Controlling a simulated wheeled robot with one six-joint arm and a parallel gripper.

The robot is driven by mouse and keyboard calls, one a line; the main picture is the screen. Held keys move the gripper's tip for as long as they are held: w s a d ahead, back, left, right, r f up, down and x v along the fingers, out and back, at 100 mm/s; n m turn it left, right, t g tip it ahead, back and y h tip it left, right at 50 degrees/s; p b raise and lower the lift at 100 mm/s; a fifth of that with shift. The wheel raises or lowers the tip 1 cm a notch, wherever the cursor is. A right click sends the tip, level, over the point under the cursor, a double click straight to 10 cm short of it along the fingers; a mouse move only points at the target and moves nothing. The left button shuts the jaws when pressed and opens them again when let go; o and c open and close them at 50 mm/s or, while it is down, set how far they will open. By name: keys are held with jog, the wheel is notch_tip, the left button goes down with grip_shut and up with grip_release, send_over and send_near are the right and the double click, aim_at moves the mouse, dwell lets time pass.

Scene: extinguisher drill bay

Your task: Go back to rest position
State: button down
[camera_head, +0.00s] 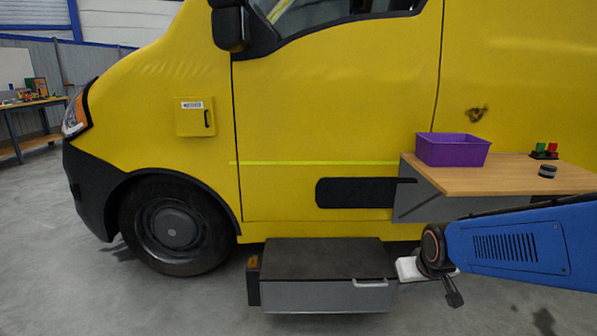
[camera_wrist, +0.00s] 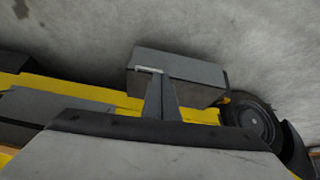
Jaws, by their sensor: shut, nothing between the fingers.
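My gripper (camera_head: 455,298) is in the head view at the lower right, at the end of my blue arm. It hangs low, just right of the grey step box and below the wooden shelf. In the wrist view my gripper (camera_wrist: 160,100) shows its two fingers together, with nothing between them. The grey step box (camera_head: 325,296) has a dark top and a light handle on its front, and its front looks closed. It also shows in the wrist view (camera_wrist: 185,68), behind the fingertips. I cannot tell the exact gap between the fingers and the box.
A yellow van (camera_head: 330,110) fills the background, with a small yellow hatch (camera_head: 195,117). A wooden shelf (camera_head: 500,178) juts out above my gripper, bearing a purple bin (camera_head: 452,150), a small dark round object (camera_head: 547,171) and red and green pieces (camera_head: 545,151). Grey floor at front left is clear.

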jog(key=s+r, duration=0.2)
jog(key=s, duration=0.9)
jog(key=s+r+g, duration=0.1)
jog(key=s+r, duration=0.2)
jog(key=s, duration=0.8)
jog(key=shift+d+r+m, duration=0.25)
jog(key=shift+r+m, duration=0.1)
jog(key=shift+m, duration=0.05)
